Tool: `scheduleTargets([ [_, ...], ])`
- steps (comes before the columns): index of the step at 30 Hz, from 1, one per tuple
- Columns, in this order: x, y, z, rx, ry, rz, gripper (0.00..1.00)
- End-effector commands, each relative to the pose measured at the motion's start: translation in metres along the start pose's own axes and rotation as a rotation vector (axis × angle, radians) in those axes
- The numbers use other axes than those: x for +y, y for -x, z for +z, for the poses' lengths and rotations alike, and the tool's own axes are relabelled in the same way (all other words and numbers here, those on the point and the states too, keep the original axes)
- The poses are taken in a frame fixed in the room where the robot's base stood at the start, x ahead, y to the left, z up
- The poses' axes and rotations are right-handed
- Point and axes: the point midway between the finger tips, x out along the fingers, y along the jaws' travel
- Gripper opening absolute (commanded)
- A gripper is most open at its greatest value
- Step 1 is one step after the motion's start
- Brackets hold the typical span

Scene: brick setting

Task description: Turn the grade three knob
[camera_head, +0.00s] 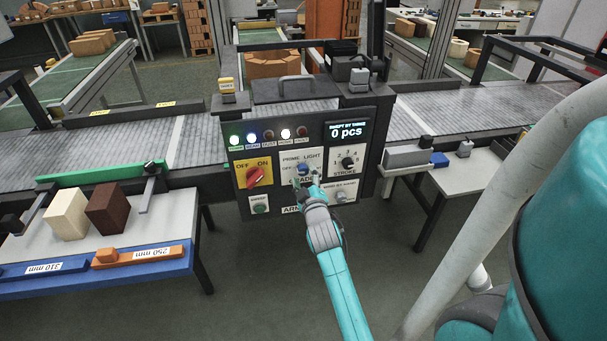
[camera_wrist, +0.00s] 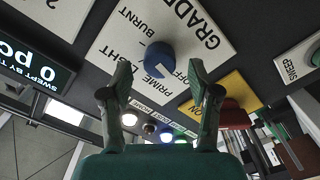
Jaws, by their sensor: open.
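The blue grade knob (camera_head: 303,168) sits on a white plate in the middle of the control panel (camera_head: 232,158). In the wrist view, the knob (camera_wrist: 160,60) is ringed by the words OFF, PRIME, LIGHT and BURNT, with GRADE beside it. A pale mark on it seems to lean toward OFF. My gripper (camera_head: 307,184) is in front of the plate. In the wrist view, my gripper (camera_wrist: 160,73) is open, with one finger on each side of the knob. I cannot tell whether either finger touches it. The fingers partly hide the lettering.
A red OFF/ON knob (camera_head: 255,175) on yellow is left of the grade plate; a black STROKE knob (camera_head: 348,162) is right. The display (camera_head: 347,131) reads 0 pcs. Small buttons (camera_head: 260,207) sit below. A table with bricks (camera_head: 67,214) stands left.

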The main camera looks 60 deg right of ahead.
Motion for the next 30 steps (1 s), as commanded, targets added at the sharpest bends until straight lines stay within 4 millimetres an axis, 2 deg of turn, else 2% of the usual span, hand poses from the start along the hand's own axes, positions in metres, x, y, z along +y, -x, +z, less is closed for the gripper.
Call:
scheduleTargets([
  [6,0.000,-0.015,-0.001,0.001,0.000,0.001,0.61],
  [15,0.000,-0.017,0.000,0.000,0.000,0.000,0.61],
  [16,0.000,-0.017,0.000,0.000,0.000,0.000,0.59],
  [23,0.000,-0.017,0.000,0.001,0.000,0.000,0.01],
  [30,0.000,-0.017,0.000,0.001,-0.012,0.000,0.01],
])
